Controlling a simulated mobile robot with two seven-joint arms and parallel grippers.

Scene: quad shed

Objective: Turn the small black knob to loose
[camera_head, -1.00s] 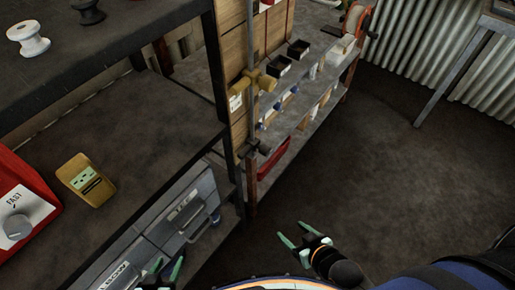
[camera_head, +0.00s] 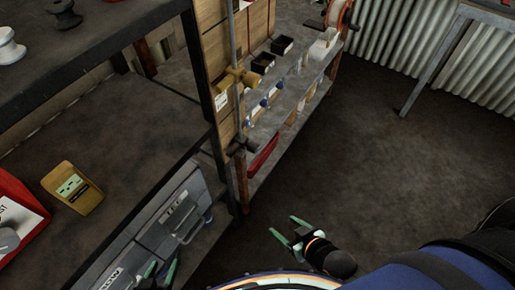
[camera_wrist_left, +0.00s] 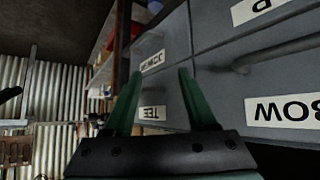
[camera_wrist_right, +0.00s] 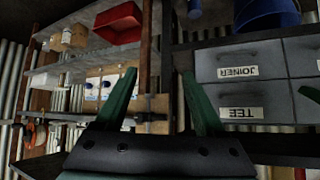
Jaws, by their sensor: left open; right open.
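A small black knob-like fitting (camera_head: 242,146) sits low on a thin vertical rod (camera_head: 237,115) at the end of the shelving in the head view. It is too small to read any marking or tell its turned position. My left gripper (camera_head: 160,271) is open and empty by the drawer fronts at the bottom of the head view. My right gripper (camera_head: 286,232) is open and empty over the floor, right of and below the black fitting, clear of it.
A dark bench shelf (camera_head: 140,125) carries a yellow device (camera_head: 72,188) and a red box (camera_head: 22,210) with a grey knob. Grey labelled drawers (camera_head: 165,215) are below. Farther shelves (camera_head: 300,85) hold small bins and a red tray (camera_head: 263,157).

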